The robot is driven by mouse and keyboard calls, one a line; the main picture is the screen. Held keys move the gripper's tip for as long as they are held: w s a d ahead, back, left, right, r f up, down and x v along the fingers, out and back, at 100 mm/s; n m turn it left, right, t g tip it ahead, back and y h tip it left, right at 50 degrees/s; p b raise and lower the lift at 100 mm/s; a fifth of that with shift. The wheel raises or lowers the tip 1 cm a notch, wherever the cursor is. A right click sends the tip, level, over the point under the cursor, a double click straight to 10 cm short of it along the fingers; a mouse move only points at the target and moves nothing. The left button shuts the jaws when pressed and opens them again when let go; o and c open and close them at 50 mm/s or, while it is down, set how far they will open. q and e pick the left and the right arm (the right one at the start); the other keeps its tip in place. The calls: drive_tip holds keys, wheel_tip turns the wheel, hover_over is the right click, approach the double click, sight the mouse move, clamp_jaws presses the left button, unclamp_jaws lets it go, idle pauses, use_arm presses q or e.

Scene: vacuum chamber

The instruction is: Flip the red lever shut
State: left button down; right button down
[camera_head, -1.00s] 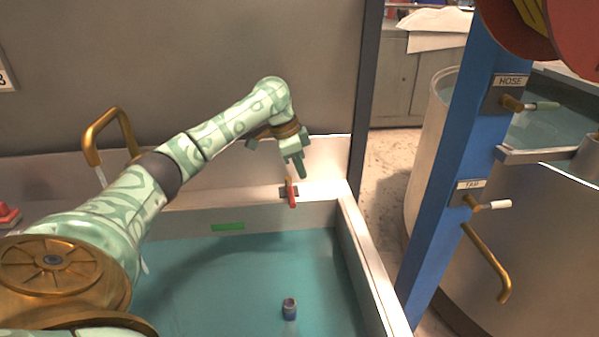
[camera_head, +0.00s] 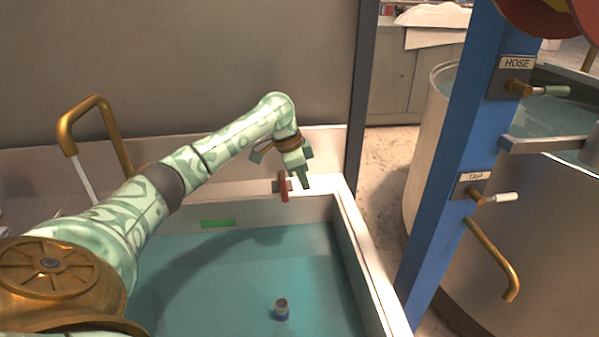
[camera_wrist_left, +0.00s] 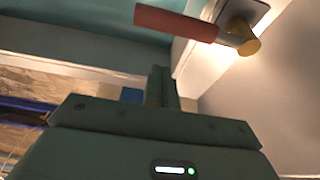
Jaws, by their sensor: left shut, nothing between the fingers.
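The red lever (camera_head: 284,187) sits on a small grey plate on the back rim of the basin, near its right corner. In the left wrist view its red handle (camera_wrist_left: 175,22) lies across the top, joined to a brass pivot (camera_wrist_left: 240,36). My left gripper (camera_head: 304,184) is shut and empty, just right of the lever in the head view. Its fingertips (camera_wrist_left: 162,84) point toward the handle in the wrist view, with a visible gap between them and it. My right gripper is in neither view.
The basin (camera_head: 350,235) has teal water, a small cup (camera_head: 282,309) and a green strip (camera_head: 217,223). A brass spout (camera_head: 97,112) stands at the left. A blue post (camera_head: 460,150) with handles labelled HOSE and TAP stands right of the basin.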

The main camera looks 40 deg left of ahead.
sight(283, 188)
use_arm(q)
drive_tip(key=shift+s+a+f+b, duration=0.4)
drive_tip(key=shift+s+a, duration=0.1)
drive_tip(key=shift+s, duration=0.15)
drive_tip(key=shift+s+a+f+b, duration=0.3)
drive_tip(key=shift+s+a+b, duration=0.1)
drive_tip(key=shift+s+a, duration=0.15)
drive_tip(key=shift+s, duration=0.1)
